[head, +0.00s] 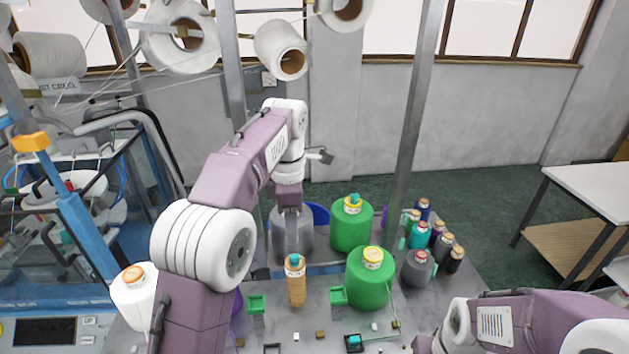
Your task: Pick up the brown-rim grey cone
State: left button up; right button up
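A large grey cone (292,236) stands at the back left of the table, directly under my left gripper (289,207). The gripper points down over its top and hides the rim, so I cannot tell the rim's colour or whether the fingers touch it. The finger opening is not clear. Another, smaller grey cone (417,271) with a reddish-brown top stands to the right of the front green cone. My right arm shows at the bottom right, but its gripper is not in view.
Two big green cones (371,283) (351,230) stand right of the gripper. An orange-brown cone (296,286) stands in front. Several small dark and coloured spools (444,246) cluster at right. A metal post (411,120) rises behind. Green blocks (256,304) and small bits lie in front.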

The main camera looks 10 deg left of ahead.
aim_at(296, 276)
jog(key=k, duration=1)
